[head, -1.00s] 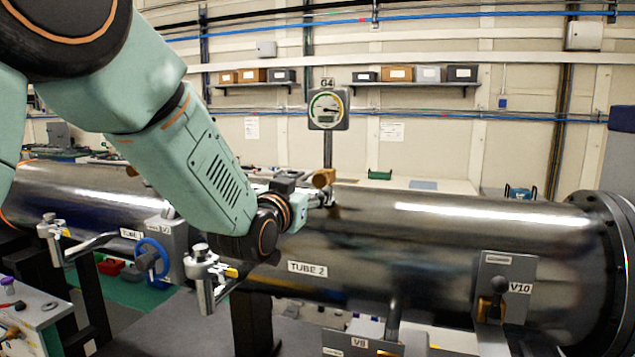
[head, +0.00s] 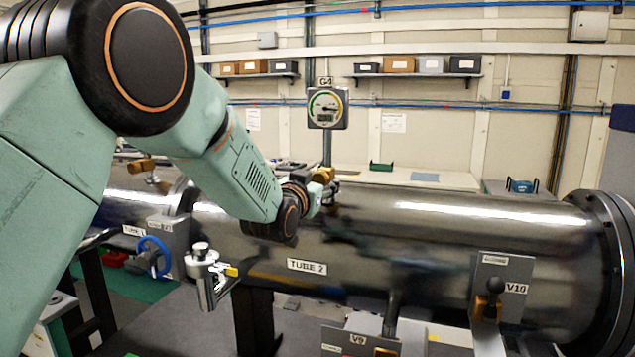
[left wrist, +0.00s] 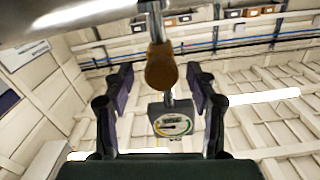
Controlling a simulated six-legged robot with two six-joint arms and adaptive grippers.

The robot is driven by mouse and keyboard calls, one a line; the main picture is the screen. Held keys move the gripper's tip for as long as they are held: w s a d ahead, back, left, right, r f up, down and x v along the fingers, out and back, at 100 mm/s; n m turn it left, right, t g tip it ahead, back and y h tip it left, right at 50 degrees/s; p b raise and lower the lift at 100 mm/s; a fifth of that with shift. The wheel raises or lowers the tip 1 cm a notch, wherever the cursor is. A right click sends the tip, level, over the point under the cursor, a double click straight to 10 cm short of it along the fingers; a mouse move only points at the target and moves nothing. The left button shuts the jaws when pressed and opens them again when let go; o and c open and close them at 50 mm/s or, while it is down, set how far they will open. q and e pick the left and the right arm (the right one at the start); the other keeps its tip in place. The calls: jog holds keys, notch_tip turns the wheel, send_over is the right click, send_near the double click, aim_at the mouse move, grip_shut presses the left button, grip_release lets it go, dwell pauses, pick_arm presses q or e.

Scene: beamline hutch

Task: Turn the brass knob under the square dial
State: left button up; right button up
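The square dial (head: 327,108), marked G4, stands on a post behind the steel tube. It also shows in the left wrist view (left wrist: 171,121). The brass knob (head: 322,174) is below the dial, at the top of the tube. In the left wrist view the knob (left wrist: 161,67) hangs on a grey stem and appears between my left gripper's fingers (left wrist: 160,84). The fingers are spread, with clear gaps on both sides of the knob. In the head view my left gripper (head: 329,191) is close to the knob and partly hidden by its wrist. My right gripper is out of view.
The long steel tube (head: 420,235) fills the middle. A second brass knob (head: 142,165) is at the left. A blue handwheel (head: 153,257), a metal lever fitting (head: 203,275) and the V10 valve (head: 490,285) stick out in front. Shelves with boxes (head: 418,75) are on the back wall.

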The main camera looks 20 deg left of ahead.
pick_arm(q)
jog(key=shift+s+a, duration=0.15)
jog(key=shift+c, duration=1.4)
jog(key=c, duration=0.8)
jog(key=shift+r+n+b, duration=0.1)
jog(key=shift+n+b, duration=0.3)
jog(key=shift+n, duration=0.3)
jog(key=o, duration=1.2)
jog(key=shift+c, duration=0.2)
jog(key=s, duration=1.1)
jog(key=shift+s+a, duration=0.15)
jog(key=shift+s, duration=0.25)
